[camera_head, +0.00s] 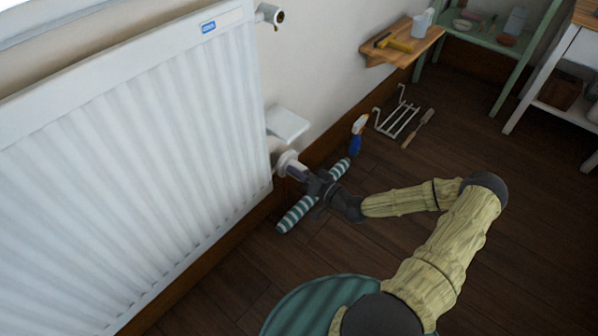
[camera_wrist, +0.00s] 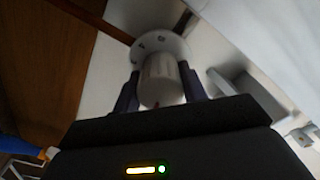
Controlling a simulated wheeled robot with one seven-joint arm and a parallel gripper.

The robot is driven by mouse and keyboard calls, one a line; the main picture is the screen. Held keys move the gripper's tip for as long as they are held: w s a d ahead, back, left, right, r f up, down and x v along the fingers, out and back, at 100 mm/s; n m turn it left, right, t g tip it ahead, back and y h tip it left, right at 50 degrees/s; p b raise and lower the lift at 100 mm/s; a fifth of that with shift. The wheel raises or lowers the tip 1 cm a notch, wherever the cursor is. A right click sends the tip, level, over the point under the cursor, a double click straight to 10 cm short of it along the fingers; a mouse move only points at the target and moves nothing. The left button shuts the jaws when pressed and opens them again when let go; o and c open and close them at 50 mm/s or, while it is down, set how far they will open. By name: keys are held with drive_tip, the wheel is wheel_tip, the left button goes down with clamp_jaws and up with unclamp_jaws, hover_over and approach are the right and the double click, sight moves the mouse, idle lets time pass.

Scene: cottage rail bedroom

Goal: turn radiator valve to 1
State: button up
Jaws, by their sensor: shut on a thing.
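The radiator (camera_head: 130,140) is a large white ribbed panel on the wall at the left of the head view. Its white valve (camera_head: 284,160) sticks out at the lower right corner, next to the floor. My gripper (camera_head: 293,169) reaches the valve from the right. In the wrist view the valve knob (camera_wrist: 160,80) stands between the two dark fingers of my gripper (camera_wrist: 160,92), which are shut on it. A round dial with dark marks (camera_wrist: 160,46) shows behind the knob. The marks are too blurred to read, and a small reddish mark shows near the knob's front edge.
A wooden shelf (camera_head: 378,58) holds a hammer (camera_head: 392,42). A white box (camera_head: 287,123) sits above the valve.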

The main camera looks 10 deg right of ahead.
drive_tip(key=shift+s, duration=0.1)
idle(0.3)
drive_tip(key=o, duration=1)
drive_tip(key=p+v, duration=0.6)
drive_tip(key=v, duration=1.1)
drive_tip(key=shift+s+d, duration=0.1)
drive_tip(key=shift+s, duration=0.05)
drive_tip(key=shift+r, duration=0.1)
